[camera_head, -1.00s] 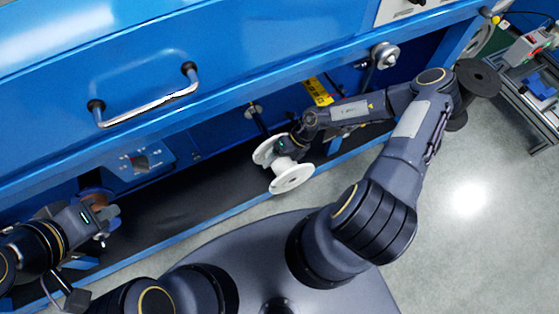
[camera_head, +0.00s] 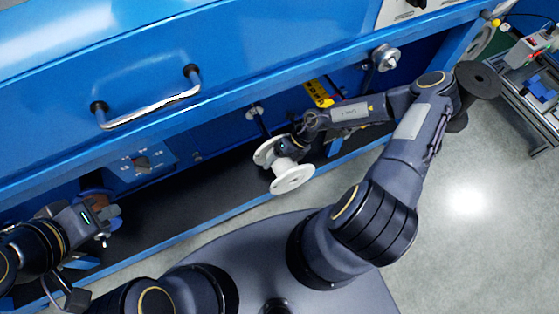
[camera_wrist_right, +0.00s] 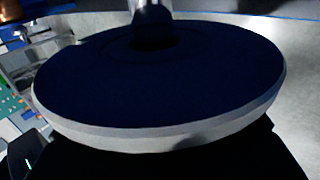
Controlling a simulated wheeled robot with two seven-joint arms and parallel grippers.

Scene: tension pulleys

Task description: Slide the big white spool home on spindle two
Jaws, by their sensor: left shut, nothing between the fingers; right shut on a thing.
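The big white spool (camera_head: 293,179) is in the head view, low in front of the blue machine, its axis tilted and both flanges showing. My right gripper (camera_head: 284,154) is shut on it between the flanges; the fingertips are mostly hidden. In the right wrist view one flange of the spool (camera_wrist_right: 160,85) fills the middle, dark in shadow with a pale rim. A shiny metal rod (camera_wrist_right: 151,15) stands at its centre hole; how deep it sits, I cannot tell. My left gripper (camera_head: 113,217) is shut and empty at the far left, away from the spool.
A copper-coloured spool (camera_head: 95,197) shows partly behind my left gripper. A metal roller fitting (camera_head: 385,57) sits on the machine's front, upper right. A black spool (camera_head: 478,80) stands beyond my right arm. The machine's lower blue rail (camera_head: 215,215) runs just below the white spool.

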